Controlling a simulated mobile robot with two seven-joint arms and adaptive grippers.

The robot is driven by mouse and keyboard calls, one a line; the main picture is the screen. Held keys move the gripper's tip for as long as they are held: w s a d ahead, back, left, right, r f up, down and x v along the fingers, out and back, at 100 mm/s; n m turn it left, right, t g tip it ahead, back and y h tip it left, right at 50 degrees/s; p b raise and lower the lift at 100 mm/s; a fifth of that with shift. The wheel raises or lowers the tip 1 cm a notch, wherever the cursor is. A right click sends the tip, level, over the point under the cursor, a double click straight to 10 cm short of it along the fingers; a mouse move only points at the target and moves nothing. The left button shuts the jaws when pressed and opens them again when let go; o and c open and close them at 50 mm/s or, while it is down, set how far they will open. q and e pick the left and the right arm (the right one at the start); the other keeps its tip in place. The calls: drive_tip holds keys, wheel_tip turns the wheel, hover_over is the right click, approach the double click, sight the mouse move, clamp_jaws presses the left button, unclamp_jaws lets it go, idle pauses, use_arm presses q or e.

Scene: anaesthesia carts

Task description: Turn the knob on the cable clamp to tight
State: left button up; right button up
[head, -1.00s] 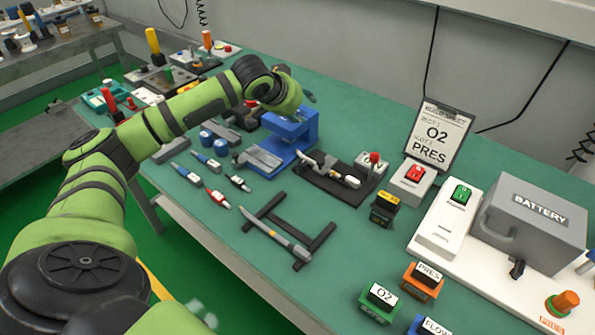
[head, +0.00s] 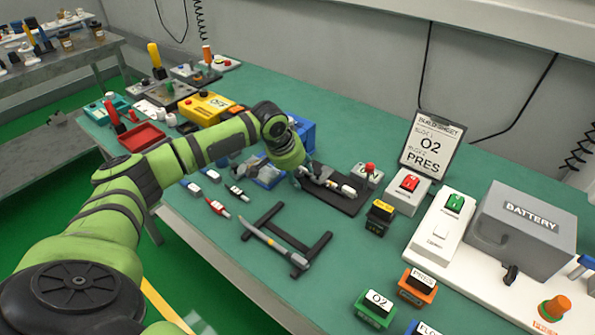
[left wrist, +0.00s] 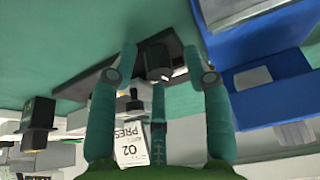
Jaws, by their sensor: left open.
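The cable clamp appears to be the dark base plate (head: 343,200) with grey and white cylindrical parts (head: 330,183) lying along it, on the green table. My left gripper (head: 303,176) is at the left end of these parts, pointing down, and its arm hides part of the area behind. In the left wrist view the open teal fingers (left wrist: 168,76) stand on either side of a dark round knob-like part (left wrist: 157,60), with a gap visible. The knob's setting cannot be read. The dark plate (left wrist: 105,76) shows beside it. My right gripper is not in view.
A blue fixture (head: 302,132) stands close behind the gripper, and shows large at the right in the wrist view (left wrist: 272,75). A small box with a red knob (head: 369,172) is to the right.

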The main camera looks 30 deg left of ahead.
drive_tip(key=shift+d, duration=0.1)
use_arm(q)
clamp_jaws()
drive_tip(key=shift+r, duration=0.1)
use_arm(e)
drive_tip(key=shift+d, duration=0.3)
